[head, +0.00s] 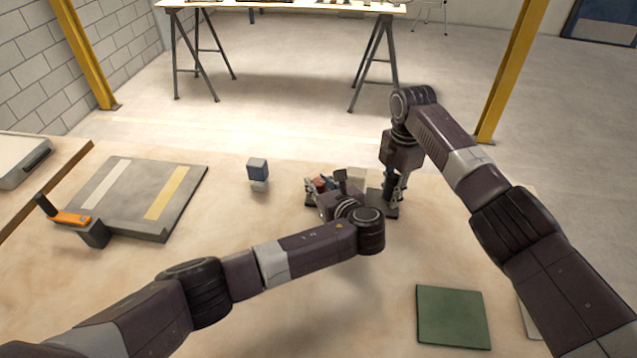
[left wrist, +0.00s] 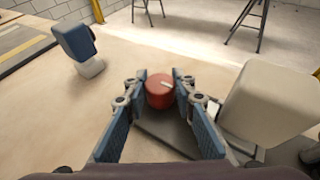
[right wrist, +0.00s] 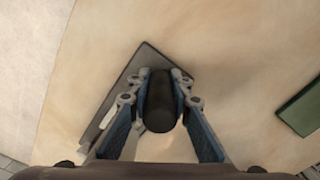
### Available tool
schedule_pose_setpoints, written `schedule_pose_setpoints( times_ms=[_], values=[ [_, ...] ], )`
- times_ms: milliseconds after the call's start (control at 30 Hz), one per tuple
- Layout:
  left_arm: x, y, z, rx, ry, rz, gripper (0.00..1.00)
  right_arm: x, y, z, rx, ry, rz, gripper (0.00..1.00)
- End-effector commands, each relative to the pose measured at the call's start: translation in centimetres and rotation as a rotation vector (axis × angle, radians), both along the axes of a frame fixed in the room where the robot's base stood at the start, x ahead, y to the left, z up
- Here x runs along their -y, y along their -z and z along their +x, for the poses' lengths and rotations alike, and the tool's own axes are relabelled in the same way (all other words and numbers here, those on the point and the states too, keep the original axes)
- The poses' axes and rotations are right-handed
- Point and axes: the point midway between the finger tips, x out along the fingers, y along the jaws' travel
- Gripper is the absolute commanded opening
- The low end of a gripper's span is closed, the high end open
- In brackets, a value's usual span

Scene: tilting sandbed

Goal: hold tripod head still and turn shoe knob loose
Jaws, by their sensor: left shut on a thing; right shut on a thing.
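A red knob (left wrist: 158,92) with a pale mark on its top sits between the fingers of my left gripper (left wrist: 160,76), which is shut on it. In the head view the red knob (head: 319,184) is small and partly hidden by my left wrist. My right gripper (right wrist: 160,72) is shut around a dark upright cylinder (right wrist: 160,105), which appears to be the tripod head's handle. The cylinder stands over a dark flat base plate (right wrist: 119,92). In the left wrist view a pale block (left wrist: 268,100) stands right of the knob. My grippers hide most of the tripod head.
A small blue-and-grey block (head: 258,170) stands left of the grippers. A grey board (head: 125,195) with pale and yellow strips lies at the left, beside an orange-and-black tool (head: 72,216). A green pad (head: 453,316) lies at the front right. The front middle of the table is clear.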

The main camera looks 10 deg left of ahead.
Motion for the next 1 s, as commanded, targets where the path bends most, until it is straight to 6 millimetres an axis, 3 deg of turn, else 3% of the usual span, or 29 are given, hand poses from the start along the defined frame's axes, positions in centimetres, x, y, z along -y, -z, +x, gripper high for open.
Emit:
schedule_pose_setpoints(
  times_ms=[700, 733, 900, 1000],
  values=[
    [-0.09, -0.04, -0.07, 0.0, -0.078, 0.002, 0.0, 0.09, 0.0, 0.0, 0.0, 0.001, -0.001, 0.0],
    [-0.09, -0.04, -0.07, 0.0, -0.078, 0.002, 0.26, 0.09, 0.01, 0.0, 0.0, 0.001, -0.001, 0.0],
    [-0.07, -0.03, -0.07, 0.0, -0.077, 0.002, 0.43, 0.09, 0.0, 0.02, 0.0, 0.001, -0.001, 0.0],
    [-0.03, -0.03, -0.07, 0.0, -0.076, 0.002, 0.43, 0.08, 0.0, 0.01, 0.0, 0.001, -0.001, 0.0]
  ],
)
